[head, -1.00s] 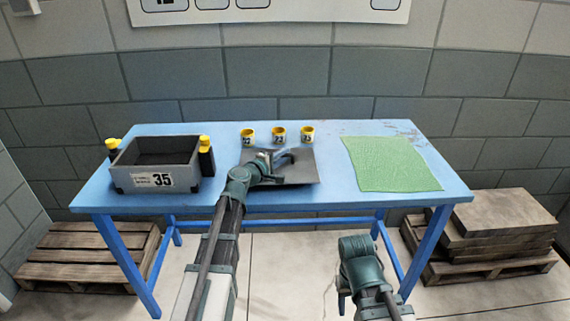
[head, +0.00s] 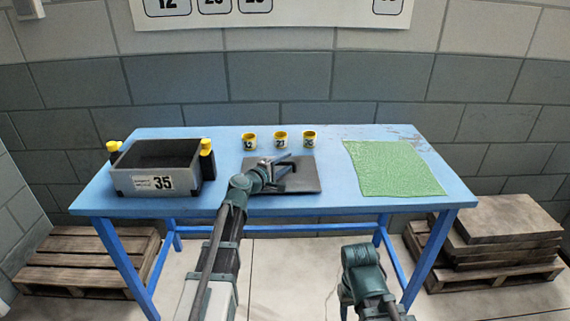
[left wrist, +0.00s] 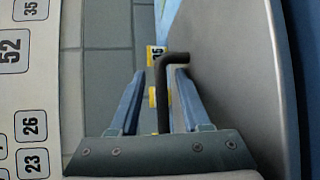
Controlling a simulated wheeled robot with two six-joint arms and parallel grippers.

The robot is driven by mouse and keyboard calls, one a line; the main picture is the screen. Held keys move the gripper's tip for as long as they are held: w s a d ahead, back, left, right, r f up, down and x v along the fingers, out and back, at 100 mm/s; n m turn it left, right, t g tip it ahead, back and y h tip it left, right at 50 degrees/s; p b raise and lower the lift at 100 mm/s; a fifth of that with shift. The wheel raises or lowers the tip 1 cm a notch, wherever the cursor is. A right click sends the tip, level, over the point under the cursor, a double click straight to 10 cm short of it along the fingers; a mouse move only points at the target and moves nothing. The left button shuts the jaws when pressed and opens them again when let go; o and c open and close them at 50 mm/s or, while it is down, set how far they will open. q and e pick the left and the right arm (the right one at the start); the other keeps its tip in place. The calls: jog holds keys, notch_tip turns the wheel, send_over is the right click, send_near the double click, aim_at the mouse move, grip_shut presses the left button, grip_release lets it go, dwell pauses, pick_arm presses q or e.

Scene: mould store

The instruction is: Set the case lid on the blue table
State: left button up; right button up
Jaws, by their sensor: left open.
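The case lid (head: 305,183), a dark flat plate with a bar handle, lies on the blue table (head: 335,205) left of the green mat. It also shows as a grey plate in the left wrist view (left wrist: 235,60). My left gripper (head: 283,163) is over the lid. In the left wrist view its open fingers (left wrist: 157,90) stand on both sides of the dark handle (left wrist: 163,95), with gaps visible. My right gripper (head: 345,292) hangs low in front of the table; its fingers are mostly hidden.
An open grey case (head: 125,183) marked 35, with yellow-topped black posts, stands at the table's left. Three yellow-rimmed cups (head: 281,139) stand behind the lid. A green mat (head: 395,168) lies at the right. Pallets (head: 80,260) flank the table.

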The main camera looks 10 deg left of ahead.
pick_arm(q)
jog(key=p+v, duration=0.1)
jog(key=v, duration=1.1)
jog(key=shift+p, duration=0.3)
jog(key=s+d+f+m+g+p, duration=0.1)
jog(key=s+d+m+g+p, duration=0.45)
jog(key=d, duration=0.45)
jog(key=s+d+f+m+g+p, duration=0.1)
jog(key=s+d+m+g+p, duration=0.5)
jog(key=d, duration=0.5)
jog(key=s+r+m+g+y+p, duration=0.1)
jog(key=s+m+g+y+p, duration=0.1)
jog(key=s, duration=0.4)
jog(key=s+a+r+m+g+y+p, duration=0.1)
jog(key=s+m+g+y+p, duration=0.1)
jog(key=s+m+y+p, duration=0.3)
jog(key=s, duration=0.2)
jog(key=shift+s+a+r+m+p, duration=0.25)
jog(key=shift+a+r+m+p, duration=0.05)
jog(key=shift+r+m+p, duration=0.05)
